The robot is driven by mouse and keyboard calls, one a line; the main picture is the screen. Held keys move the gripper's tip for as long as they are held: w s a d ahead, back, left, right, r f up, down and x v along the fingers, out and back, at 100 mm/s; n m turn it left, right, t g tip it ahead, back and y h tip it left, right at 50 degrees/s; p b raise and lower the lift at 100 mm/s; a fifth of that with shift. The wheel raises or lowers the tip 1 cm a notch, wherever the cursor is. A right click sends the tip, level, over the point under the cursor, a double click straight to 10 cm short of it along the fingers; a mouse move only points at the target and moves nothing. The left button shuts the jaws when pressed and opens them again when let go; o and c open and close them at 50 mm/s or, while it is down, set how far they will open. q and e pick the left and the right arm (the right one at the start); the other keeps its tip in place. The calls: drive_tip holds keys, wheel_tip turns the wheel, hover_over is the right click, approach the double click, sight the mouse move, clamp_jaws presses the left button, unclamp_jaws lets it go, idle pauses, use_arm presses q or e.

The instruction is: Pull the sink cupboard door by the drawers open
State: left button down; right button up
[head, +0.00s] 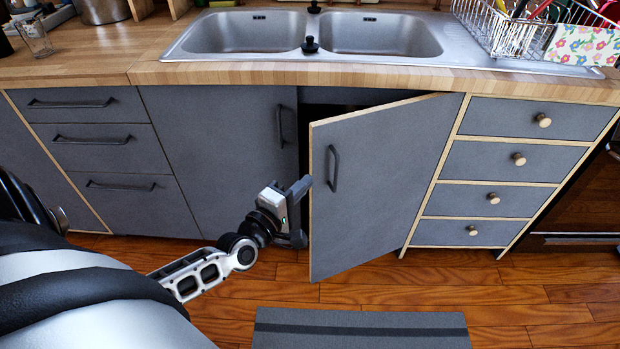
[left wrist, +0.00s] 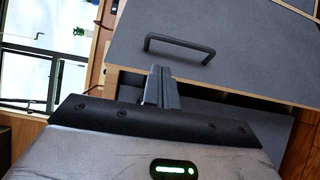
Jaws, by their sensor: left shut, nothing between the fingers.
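The grey sink cupboard door (head: 385,180) by the drawers stands partly open, swung out from its right side, with its pale wooden edge showing. Its dark bar handle (head: 333,168) is near the free left edge. My left gripper (head: 303,188) is at that free edge, left of the handle, shut and empty. In the left wrist view the shut fingers (left wrist: 160,88) are beside the edge of a grey door (left wrist: 225,45) with a dark handle (left wrist: 180,48). I cannot tell whether they touch the door. My right gripper is not in view.
The left sink cupboard door (head: 220,150) is closed. Wooden-knobbed drawers (head: 515,160) stand right, bar-handled drawers (head: 100,145) left, all shut. The sink (head: 320,35) and dish rack (head: 520,35) are above. A grey mat (head: 360,328) lies on the wooden floor below the open door.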

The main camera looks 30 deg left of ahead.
use_arm(q)
approach(340, 152)
drive_tip(key=w, duration=0.4)
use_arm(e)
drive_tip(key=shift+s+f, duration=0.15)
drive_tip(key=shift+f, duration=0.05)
use_arm(q)
drive_tip(key=shift+d, duration=0.15)
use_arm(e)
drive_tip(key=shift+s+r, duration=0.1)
